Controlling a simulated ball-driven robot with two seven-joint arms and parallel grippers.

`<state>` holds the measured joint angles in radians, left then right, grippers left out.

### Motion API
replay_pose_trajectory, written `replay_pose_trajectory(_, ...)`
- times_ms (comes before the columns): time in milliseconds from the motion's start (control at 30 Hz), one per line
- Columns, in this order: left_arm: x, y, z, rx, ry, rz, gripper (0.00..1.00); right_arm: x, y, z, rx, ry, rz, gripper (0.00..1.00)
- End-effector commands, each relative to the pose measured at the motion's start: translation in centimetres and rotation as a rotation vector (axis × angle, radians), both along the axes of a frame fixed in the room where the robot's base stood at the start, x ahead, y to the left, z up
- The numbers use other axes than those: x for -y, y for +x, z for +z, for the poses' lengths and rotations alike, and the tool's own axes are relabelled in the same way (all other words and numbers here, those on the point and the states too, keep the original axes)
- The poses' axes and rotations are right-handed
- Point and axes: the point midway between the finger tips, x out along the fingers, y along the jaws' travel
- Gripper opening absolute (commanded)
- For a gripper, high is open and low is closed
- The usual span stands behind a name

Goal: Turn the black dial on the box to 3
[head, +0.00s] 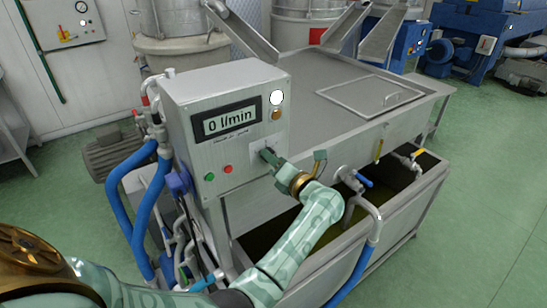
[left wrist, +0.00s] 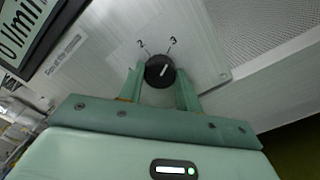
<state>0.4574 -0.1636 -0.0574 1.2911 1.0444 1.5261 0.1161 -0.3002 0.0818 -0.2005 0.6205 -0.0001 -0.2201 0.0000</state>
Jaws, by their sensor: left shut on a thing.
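The box (head: 232,159) is a pale metal control cabinet with a display (head: 228,120) that reads "0 l/min". My left gripper (head: 275,160) reaches its front at the lower right and mostly hides the dial there. In the left wrist view the round black dial (left wrist: 160,71) sits between the two green fingers of my left gripper (left wrist: 160,84), which are shut on it from both sides. A short white pointer on the dial points up and slightly right, roughly toward the "3" (left wrist: 173,40). The "2" (left wrist: 140,44) is up and to the left. My right gripper is not in view.
Green (head: 209,177) and red (head: 227,169) buttons sit left of the dial on the box. A metal tank (head: 330,105) stands behind and to the right, with a blue-handled valve (head: 363,180) near my arm. Blue hoses (head: 128,165) run along the box's left side.

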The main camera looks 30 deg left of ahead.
Motion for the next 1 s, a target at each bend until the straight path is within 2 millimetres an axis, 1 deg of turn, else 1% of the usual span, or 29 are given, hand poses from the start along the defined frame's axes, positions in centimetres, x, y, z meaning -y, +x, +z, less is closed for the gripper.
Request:
replay_pose_trajectory(500,0.06,0.07,0.12,-0.016,0.010,-0.002,0.11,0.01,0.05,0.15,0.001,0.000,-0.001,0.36)
replay_pose_trajectory(533,0.05,0.08,0.12,-0.016,0.010,-0.002,0.42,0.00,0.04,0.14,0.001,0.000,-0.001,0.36)
replay_pose_trajectory(567,0.05,0.07,0.12,-0.015,0.010,-0.002,0.51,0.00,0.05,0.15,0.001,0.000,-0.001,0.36)
replay_pose_trajectory(600,0.05,0.06,0.11,-0.015,0.010,-0.002,0.56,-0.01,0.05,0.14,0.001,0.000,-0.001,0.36)
replay_pose_trajectory(1000,0.20,0.02,-0.01,-0.015,0.007,-0.001,0.56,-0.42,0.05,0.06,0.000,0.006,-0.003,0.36)
